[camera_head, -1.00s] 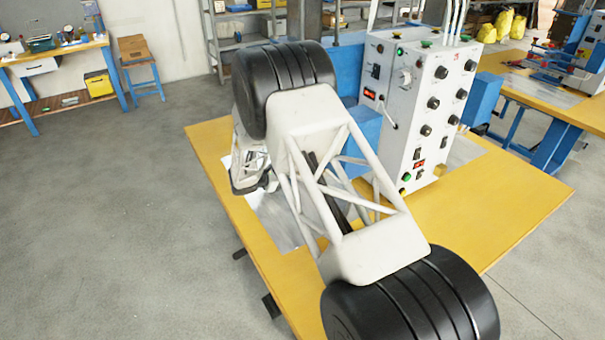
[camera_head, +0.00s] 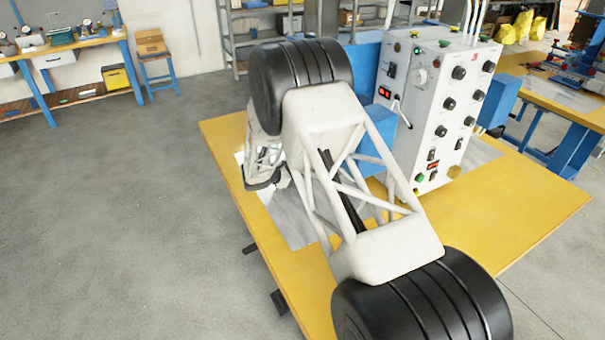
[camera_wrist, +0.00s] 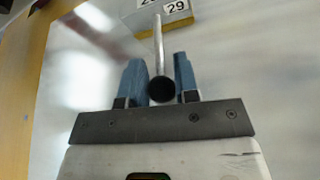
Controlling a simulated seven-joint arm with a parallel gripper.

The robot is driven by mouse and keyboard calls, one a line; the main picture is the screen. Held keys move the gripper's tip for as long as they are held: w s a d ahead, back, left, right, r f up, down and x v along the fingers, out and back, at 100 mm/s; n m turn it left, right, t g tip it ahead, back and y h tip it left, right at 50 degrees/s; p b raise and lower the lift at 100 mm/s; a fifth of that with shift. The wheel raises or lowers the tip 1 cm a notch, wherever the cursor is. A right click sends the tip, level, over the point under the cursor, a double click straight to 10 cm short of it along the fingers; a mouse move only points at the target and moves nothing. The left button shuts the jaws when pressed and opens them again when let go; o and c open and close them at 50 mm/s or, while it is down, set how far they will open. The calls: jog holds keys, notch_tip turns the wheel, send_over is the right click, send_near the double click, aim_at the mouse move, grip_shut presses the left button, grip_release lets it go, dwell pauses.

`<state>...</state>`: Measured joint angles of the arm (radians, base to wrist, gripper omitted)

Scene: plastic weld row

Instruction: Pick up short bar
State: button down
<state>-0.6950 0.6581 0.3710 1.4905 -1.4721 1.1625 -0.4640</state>
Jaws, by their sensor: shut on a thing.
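The short bar (camera_wrist: 158,42) is a thin grey rod in the wrist view. Its near end is a dark round face between my fingers, and the rod runs away toward a numbered block. My gripper (camera_wrist: 158,68) has two blue fingers, one on each side of the bar, and is shut on it. I cannot tell whether the bar touches the block or the surface below. In the head view, my arm hides the bar and the fingers.
The block (camera_wrist: 178,24) has a label reading 29 and a yellow lower edge. In the head view, a grey control box (camera_head: 432,110) with knobs stands on the yellow table (camera_head: 520,205), right of my arm. The table's front right is clear.

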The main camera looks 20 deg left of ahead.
jog(key=shift+r, duration=0.15)
jog(key=shift+r, duration=0.15)
jog(key=shift+s+a, duration=0.2)
jog(key=shift+a, duration=0.05)
jog(key=s+a, duration=1.4)
jog(key=s, duration=0.3)
jog(key=s+a, duration=1.4)
jog(key=s, duration=0.3)
jog(key=shift+a, duration=0.35)
jog(key=shift+w, duration=0.1)
